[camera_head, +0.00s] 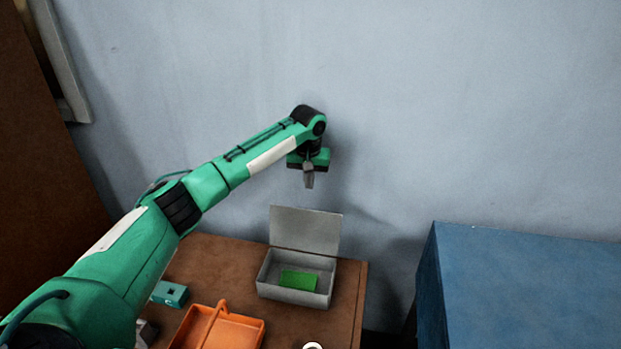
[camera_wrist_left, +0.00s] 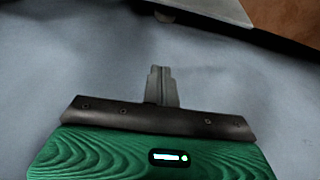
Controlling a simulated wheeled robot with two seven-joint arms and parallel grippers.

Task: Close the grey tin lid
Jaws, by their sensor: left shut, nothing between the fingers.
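The grey tin (camera_head: 293,298) stands on the brown table near its right end. Its lid (camera_head: 305,231) is open and stands up at the tin's back edge, leaning slightly back. A green block (camera_head: 299,280) lies inside the tin. My left gripper (camera_head: 309,183) is shut and empty, pointing down above the top edge of the lid and apart from it. In the left wrist view the shut fingers (camera_wrist_left: 161,72) show, with a pale grey panel, apparently the lid (camera_wrist_left: 205,10), beyond them. My right gripper is in no view.
An orange tray (camera_head: 247,330) with a handle sits at the front of the brown table (camera_head: 350,290). A teal block (camera_head: 170,293) lies left of it, partly behind my arm. A blue cabinet (camera_head: 530,290) stands at the right. A wall rises behind the table.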

